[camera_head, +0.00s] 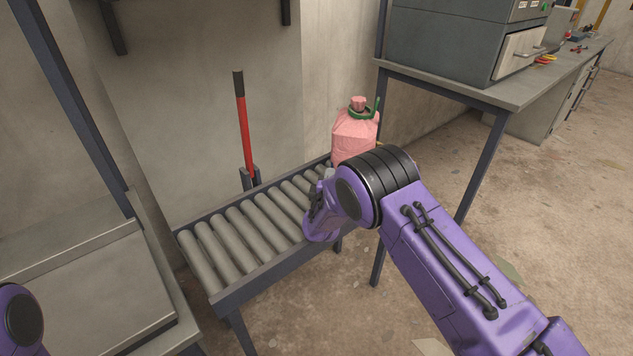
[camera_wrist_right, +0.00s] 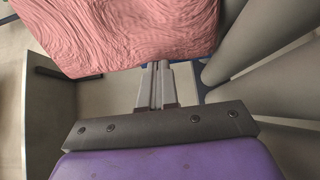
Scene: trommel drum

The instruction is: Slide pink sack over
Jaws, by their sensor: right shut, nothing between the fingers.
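The pink sack (camera_head: 354,134) stands upright at the far right end of the roller conveyor (camera_head: 240,240), its neck tied with a green band. In the right wrist view the sack (camera_wrist_right: 110,32) fills the top left, just beyond the fingers. My right gripper (camera_wrist_right: 158,70) is shut and empty, with its tips at or very close to the sack's lower edge; I cannot tell if they touch. In the head view my right wrist hides most of this gripper and part of the rollers. Of my left arm only a purple part shows at the lower left; its gripper is out of view.
A workbench (camera_head: 470,88) with a grey cabinet (camera_head: 450,40) is at the right. A grey table (camera_head: 95,285) is at the left. The rollers left of my wrist are bare.

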